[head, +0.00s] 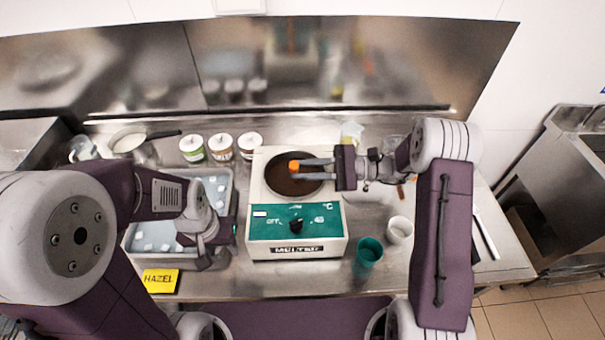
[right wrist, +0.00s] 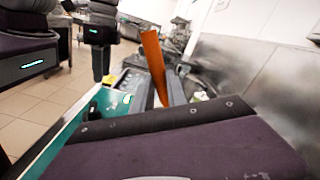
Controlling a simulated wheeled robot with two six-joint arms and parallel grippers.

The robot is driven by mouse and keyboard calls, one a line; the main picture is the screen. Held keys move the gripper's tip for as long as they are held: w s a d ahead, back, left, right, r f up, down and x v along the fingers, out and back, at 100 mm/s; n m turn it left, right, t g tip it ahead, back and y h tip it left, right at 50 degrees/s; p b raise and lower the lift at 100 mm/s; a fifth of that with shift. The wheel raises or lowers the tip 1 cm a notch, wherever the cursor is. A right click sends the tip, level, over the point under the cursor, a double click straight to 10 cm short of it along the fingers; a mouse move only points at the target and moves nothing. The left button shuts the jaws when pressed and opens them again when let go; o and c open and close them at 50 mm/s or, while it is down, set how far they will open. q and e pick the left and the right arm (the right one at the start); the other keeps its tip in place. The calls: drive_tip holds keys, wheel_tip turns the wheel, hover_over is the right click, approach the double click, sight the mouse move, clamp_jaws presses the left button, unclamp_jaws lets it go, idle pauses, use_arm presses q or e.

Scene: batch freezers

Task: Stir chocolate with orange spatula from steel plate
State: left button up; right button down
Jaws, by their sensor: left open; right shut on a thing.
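The chocolate (head: 282,184) is a dark brown pool in the round well of a white melter (head: 256,222) with a green front panel, in the middle of the head view. My right gripper (head: 296,169) is over the well, shut on the orange spatula (head: 293,166). In the right wrist view the spatula (right wrist: 154,62) shows as an orange strip between the fingers. Whether its lower end touches the chocolate is hidden. My left gripper (head: 218,255) is open and empty, left of the melter, over the tray's right side.
A metal tray (head: 228,181) with several white pieces lies left of the melter. A yellow HAZEL sign (head: 160,281) is at the front edge. A green cup (head: 368,252) and a white cup (head: 399,230) stand right. Several jars (head: 221,147) and a pan (head: 128,139) stand behind.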

sight(294, 164)
drive_tip(key=s+r+p, duration=0.4)
drive_tip(key=r+p, duration=0.2)
drive_tip(key=shift+r, duration=0.35)
drive_tip(key=shift+s, duration=0.1)
idle(0.9)
wheel_tip(294, 164, up, 5)
drive_tip(key=p, duration=0.4)
idle(0.3)
